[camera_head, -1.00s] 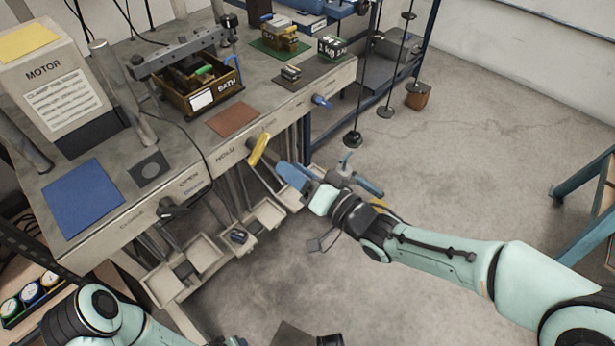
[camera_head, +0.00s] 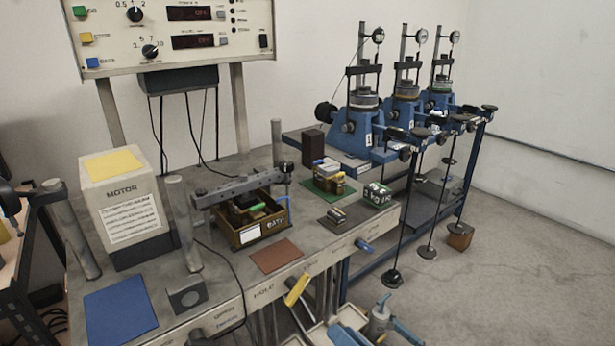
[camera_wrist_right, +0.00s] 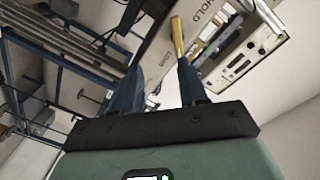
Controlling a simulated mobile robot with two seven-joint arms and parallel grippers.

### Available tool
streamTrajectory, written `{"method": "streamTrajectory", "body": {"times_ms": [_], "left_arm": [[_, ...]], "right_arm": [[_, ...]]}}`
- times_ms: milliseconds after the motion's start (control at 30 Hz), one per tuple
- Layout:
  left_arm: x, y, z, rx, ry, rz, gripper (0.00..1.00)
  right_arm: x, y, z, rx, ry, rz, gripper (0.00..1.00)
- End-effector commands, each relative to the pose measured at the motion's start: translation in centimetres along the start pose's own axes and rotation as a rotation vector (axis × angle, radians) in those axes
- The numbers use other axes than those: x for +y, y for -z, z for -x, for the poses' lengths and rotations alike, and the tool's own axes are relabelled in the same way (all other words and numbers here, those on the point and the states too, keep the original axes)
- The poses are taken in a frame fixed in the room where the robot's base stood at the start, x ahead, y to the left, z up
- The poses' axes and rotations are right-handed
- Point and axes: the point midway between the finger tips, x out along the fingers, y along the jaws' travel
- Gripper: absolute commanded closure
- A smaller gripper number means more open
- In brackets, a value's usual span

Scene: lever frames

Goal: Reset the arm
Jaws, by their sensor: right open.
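In the head view a yellow-handled lever (camera_head: 297,289) sticks out at the bench's front edge, beside the word HOLD. My right gripper (camera_head: 364,322) is at the bottom edge of that view, partly cut off, below and right of the lever and apart from it. In the right wrist view the open gripper (camera_wrist_right: 155,78) has its two blue fingers spread with nothing held between them. The yellow lever (camera_wrist_right: 177,38) shows beyond the tip of the right-hand finger; I cannot tell their exact distance. My left gripper is out of view.
The bench carries a motor box (camera_head: 124,205), a blue mat (camera_head: 121,308), a brown mat (camera_head: 276,256) and a shear-box assembly (camera_head: 250,233). A blue knob (camera_head: 365,245) is on the front edge. Blue presses (camera_head: 358,135) with hanging weights stand right. Floor at far right is clear.

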Motion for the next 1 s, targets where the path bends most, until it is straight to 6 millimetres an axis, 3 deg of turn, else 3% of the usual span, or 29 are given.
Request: {"method": "streamTrajectory", "body": {"times_ms": [133, 267, 400, 500, 600, 767, 800, 867, 1000], "left_arm": [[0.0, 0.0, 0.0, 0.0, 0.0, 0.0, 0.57], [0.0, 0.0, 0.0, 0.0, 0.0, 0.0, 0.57], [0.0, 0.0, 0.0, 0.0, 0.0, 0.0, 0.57], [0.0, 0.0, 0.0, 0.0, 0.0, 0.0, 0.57], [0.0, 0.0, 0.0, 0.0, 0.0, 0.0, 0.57], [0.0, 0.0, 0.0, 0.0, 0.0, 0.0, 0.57], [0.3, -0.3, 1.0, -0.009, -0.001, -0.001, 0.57], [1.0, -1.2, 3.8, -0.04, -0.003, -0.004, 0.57], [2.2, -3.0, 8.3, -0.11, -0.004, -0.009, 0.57]], "right_arm": [[8.2, -4.6, -0.3, -0.064, -0.191, -0.044, 0.57], [16.2, -10.6, 1.2, -0.162, -0.396, -0.076, 0.57], [23.2, -17.9, 4.7, -0.305, -0.599, -0.11, 0.57], [26.8, -23.4, 8.1, -0.429, -0.725, -0.136, 0.57], [29.2, -28.6, 11.9, -0.559, -0.828, -0.165, 0.57], [30.8, -36.3, 18.4, -0.775, -0.954, -0.218, 0.57], [29.9, -36.5, 19.4, -0.807, -0.963, -0.224, 0.57], [27.2, -34.8, 19.7, -0.822, -0.951, -0.229, 0.57], [22.7, -33.2, 21.1, -0.886, -0.943, -0.26, 0.57]]}}
